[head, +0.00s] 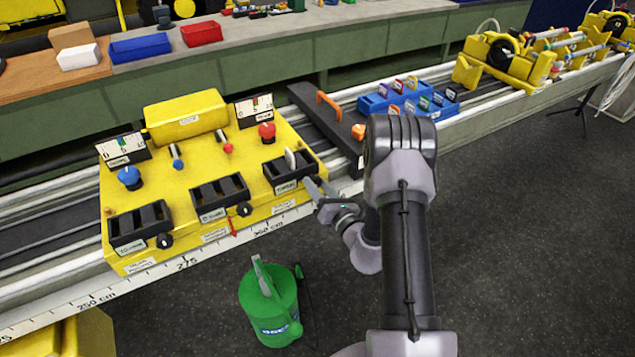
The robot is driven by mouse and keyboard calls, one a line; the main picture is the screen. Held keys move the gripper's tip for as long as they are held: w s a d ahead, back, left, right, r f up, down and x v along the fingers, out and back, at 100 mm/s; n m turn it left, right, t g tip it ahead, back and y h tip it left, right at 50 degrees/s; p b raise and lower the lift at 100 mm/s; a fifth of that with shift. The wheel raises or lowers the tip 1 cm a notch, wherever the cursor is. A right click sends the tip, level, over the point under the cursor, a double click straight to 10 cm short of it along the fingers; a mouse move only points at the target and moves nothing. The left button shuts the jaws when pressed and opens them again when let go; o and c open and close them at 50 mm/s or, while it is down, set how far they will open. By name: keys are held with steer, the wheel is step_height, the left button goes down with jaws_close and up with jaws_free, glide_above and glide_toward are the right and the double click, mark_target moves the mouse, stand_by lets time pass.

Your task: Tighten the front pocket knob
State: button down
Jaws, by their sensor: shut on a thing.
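A yellow fixture (185,190) sits on the rail bench at left, with three black slotted pockets along its near side. The left pocket (140,225) and the middle pocket (220,197) each show a round black knob, the left knob (165,241) and the middle knob (244,209). The right pocket (283,178) has a pale flat piece (290,159) standing upright in it. My gripper (314,187) is at that pocket's near right corner, fingers shut on its knob, which they hide. I cannot tell how far any knob is turned.
A dark board with orange handles (328,103) and a blue rack (408,100) lie to the right. A green can (270,305) stands on the floor below.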

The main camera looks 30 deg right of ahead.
steer(key=m+p, duration=0.2)
steer(key=m, duration=0.1)
steer(key=shift+r+m, duration=0.1)
steer(key=shift+m, duration=0.3)
steer(key=m+p, duration=0.2)
steer(key=m, duration=0.1)
steer(key=shift+m, duration=0.3)
steer(key=m+p, duration=0.1)
steer(key=m, duration=0.2)
steer(key=shift+m+p, duration=0.3)
steer(key=shift+m, duration=0.1)
steer(key=m+p, duration=0.1)
steer(key=m, duration=0.3)
steer(key=m+p, duration=0.2)
steer(key=m, duration=0.5)
steer(key=shift+m, duration=0.3)
steer(key=shift+m+p, duration=0.35)
steer(key=shift+m, duration=3.35)
